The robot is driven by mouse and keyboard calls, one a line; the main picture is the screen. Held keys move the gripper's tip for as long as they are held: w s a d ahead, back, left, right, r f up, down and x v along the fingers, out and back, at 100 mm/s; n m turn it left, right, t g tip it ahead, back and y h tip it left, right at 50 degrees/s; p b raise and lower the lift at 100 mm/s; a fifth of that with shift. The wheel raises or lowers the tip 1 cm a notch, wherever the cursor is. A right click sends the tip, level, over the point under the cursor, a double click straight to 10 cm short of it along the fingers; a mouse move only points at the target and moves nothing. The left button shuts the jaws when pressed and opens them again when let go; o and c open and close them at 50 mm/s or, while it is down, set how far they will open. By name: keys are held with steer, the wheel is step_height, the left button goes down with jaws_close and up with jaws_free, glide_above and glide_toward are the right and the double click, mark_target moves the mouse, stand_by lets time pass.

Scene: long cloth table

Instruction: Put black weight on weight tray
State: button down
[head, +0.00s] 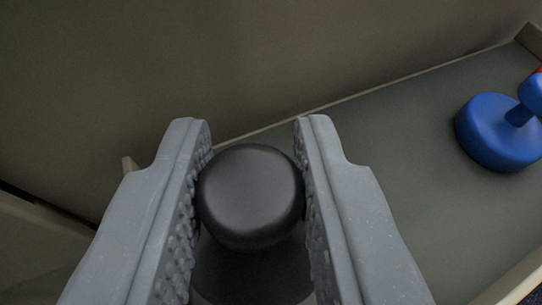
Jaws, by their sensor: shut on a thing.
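A black weight (250,195) is between the two grey fingers of my gripper (253,165). The fingers touch its rounded end on the left and right, and the gripper is shut on it. A darker part of the weight shows below this end, toward the bottom of the picture. The weight tray (400,150) is a greenish-grey surface with a pale raised rim, running from behind the fingers to the upper right. The weight is in front of the tray in this view; I cannot tell whether it touches it.
A blue weight (490,130) stands on the tray at the right, with a bit of red at the picture's edge. The tray between the gripper and the blue weight is bare. A plain dark surface lies beyond the tray's far rim.

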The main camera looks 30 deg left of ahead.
mark_target(255, 257)
step_height(255, 257, down, 4)
steer(key=shift+r+b, duration=0.15)
steer(key=shift+b, duration=0.85)
steer(key=shift+r, duration=0.15)
steer(key=c, duration=1.2)
jaws_free()
steer(key=p+v, duration=0.3)
steer(key=v, duration=0.9)
steer(key=shift+s, duration=0.1)
